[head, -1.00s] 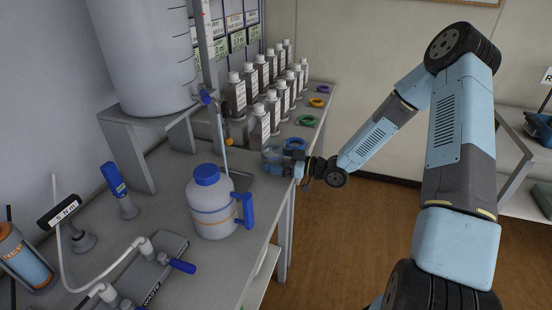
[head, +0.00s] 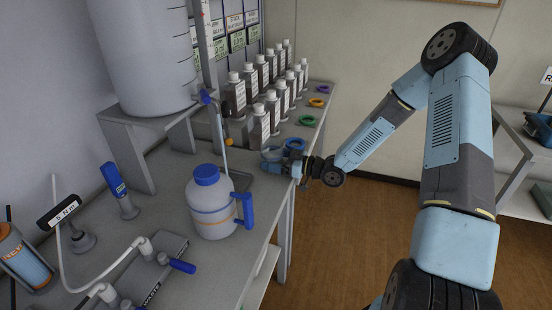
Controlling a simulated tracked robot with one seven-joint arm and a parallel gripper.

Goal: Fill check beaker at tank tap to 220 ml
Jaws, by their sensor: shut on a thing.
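The white tank (head: 145,50) stands on a grey raised stand at the back left, with graduation marks on its side. Its tap with a blue lever (head: 205,97) sits at the tank's lower right. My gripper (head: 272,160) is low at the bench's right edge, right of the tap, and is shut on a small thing. This looks like the clear check beaker, but it is tiny and see-through here. Its water level cannot be read. A white jug with blue lid and handle (head: 212,205) stands on the bench in front of the tap.
Several grey bottles (head: 260,125) stand in rows behind my gripper. Blue (head: 294,144), green (head: 307,120), orange and purple rings lie along the bench's right edge. A waste unit with a white hose (head: 150,265) is at the front.

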